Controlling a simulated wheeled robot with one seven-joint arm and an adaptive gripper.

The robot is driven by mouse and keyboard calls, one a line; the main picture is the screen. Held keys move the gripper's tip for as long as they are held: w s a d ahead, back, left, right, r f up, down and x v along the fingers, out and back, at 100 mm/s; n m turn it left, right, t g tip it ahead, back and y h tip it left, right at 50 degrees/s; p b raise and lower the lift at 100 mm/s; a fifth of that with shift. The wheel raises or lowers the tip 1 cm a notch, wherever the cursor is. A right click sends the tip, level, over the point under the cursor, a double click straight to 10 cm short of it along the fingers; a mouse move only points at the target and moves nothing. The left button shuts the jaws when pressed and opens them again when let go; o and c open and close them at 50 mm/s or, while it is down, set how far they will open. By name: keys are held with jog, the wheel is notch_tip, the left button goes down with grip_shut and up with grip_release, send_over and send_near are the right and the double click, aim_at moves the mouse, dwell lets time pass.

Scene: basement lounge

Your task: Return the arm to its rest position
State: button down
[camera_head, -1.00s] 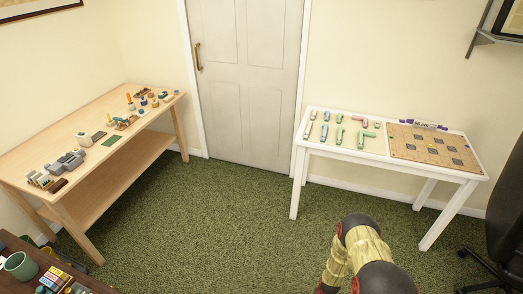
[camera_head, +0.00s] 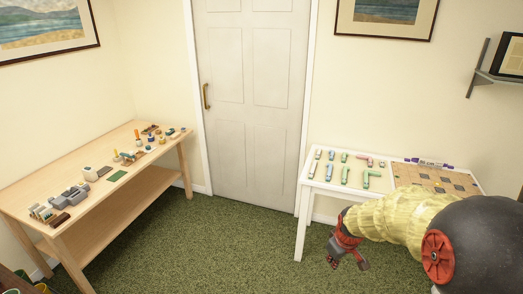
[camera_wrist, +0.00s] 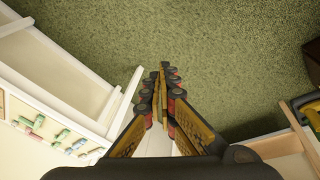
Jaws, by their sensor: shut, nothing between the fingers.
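My arm reaches in from the lower right of the head view, and my gripper (camera_head: 348,256) hangs in front of the white table's near left side. In the wrist view my gripper (camera_wrist: 163,80) points out over green carpet, its fingers together with nothing between them. In the head view my forearm hides part of the white table (camera_head: 304,205) and its board. The white table also shows at the left of the wrist view (camera_wrist: 60,72).
Several coloured pieces and a tan board (camera_head: 432,177) lie on the white table. A wooden workbench (camera_head: 75,188) with blocks and tools stands at the left. A closed door (camera_head: 255,110) is at the back. Carpet (camera_head: 215,245) between the tables is clear.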

jog(key=s+a+r+m+t, duration=0.1)
jog(key=s+a+r+m, duration=0.1)
jog(key=s+r, duration=0.75)
jog(key=s+a+r+m+t, duration=0.1)
jog(key=s+a+r+m, duration=0.1)
jog(key=s+r, duration=0.75)
jog(key=s+a+r+m, duration=0.1)
jog(key=s+r, duration=0.1)
jog(key=s, duration=0.6)
jog(key=shift+s+m, duration=0.25)
jog(key=shift+m, duration=0.15)
jog(key=shift+r, duration=0.1)
